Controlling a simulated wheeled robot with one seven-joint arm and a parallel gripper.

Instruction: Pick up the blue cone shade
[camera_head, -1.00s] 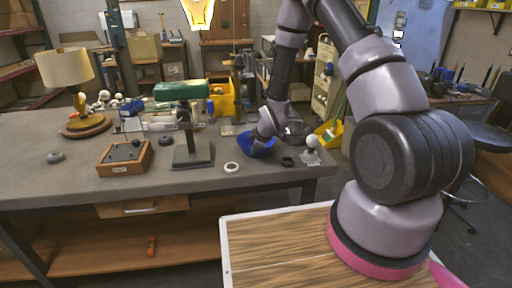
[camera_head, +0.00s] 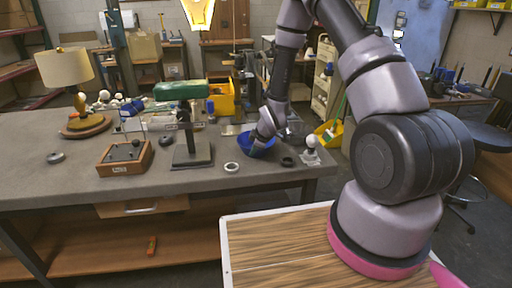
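The blue cone shade (camera_head: 258,147) sits at the right part of the grey workbench (camera_head: 70,180), near its front edge. My gripper (camera_head: 266,134) is directly above and against the shade, pointing down. The gripper's body hides part of the shade's upper side. The fingers are too small and too much covered to show whether they are open or closed on the shade.
A white ring (camera_head: 231,167) and a dark ring (camera_head: 287,161) lie close to the shade. A white bulb on a base (camera_head: 310,152) stands to the right. A black stand (camera_head: 190,150) and a wooden box (camera_head: 125,157) are to the left. A yellow bin (camera_head: 222,98) stands behind.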

